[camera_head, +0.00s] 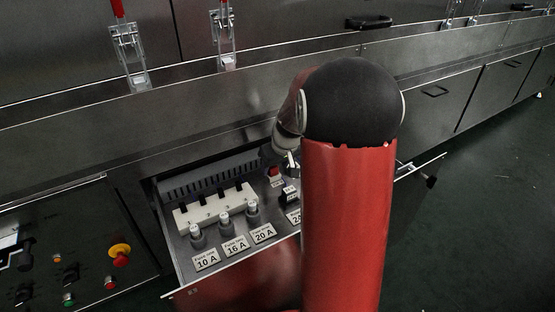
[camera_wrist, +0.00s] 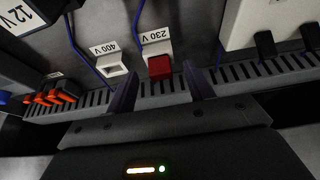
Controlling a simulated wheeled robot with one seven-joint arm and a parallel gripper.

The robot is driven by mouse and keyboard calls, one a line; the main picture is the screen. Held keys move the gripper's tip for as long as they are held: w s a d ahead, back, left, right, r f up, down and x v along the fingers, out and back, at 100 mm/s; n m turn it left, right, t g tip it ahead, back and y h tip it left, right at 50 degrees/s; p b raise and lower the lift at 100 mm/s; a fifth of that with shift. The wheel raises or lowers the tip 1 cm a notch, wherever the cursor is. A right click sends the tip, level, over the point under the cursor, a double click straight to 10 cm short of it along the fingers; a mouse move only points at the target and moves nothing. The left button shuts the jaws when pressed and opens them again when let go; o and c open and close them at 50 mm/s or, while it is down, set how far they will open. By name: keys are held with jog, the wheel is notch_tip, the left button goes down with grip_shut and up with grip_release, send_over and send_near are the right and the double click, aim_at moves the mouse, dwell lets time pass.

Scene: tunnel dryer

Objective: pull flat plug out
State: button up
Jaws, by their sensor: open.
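A small red plug (camera_wrist: 159,67) sits in the socket marked 230 V in the wrist view. It also shows in the head view (camera_head: 274,172), near the drawer's back. Beside it, the white socket (camera_wrist: 112,72) marked 400 V shows no plug. My gripper (camera_wrist: 161,78) is open, with one dark finger to each side of the red plug and a gap on both sides. I cannot tell whether the fingertips reach down to its depth. In the head view my arm hides most of the gripper.
The pulled-out drawer (camera_head: 222,262) holds a white strip (camera_head: 215,207) with several black plugs and fuses marked 10 A, 16 A and 20 A. Orange connectors (camera_wrist: 50,97) lie at left in the wrist view. A slotted grey duct (camera_wrist: 250,77) runs close behind the red plug. Blue wires pass nearby.

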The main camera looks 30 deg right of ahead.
jog(key=shift+w+f, duration=0.15)
jog(key=shift+f, duration=0.3)
jog(key=shift+c, duration=0.2)
jog(key=c, duration=1.1)
jog(key=shift+o, duration=0.2)
jog(key=shift+r+p, duration=0.4)
jog(key=shift+r, duration=0.35)
jog(key=shift+r, duration=0.6)
jog(key=shift+p, duration=0.3)
notch_tip(320, 180, up, 5)
jog(key=p, duration=0.3)
jog(key=shift+f, duration=0.1)
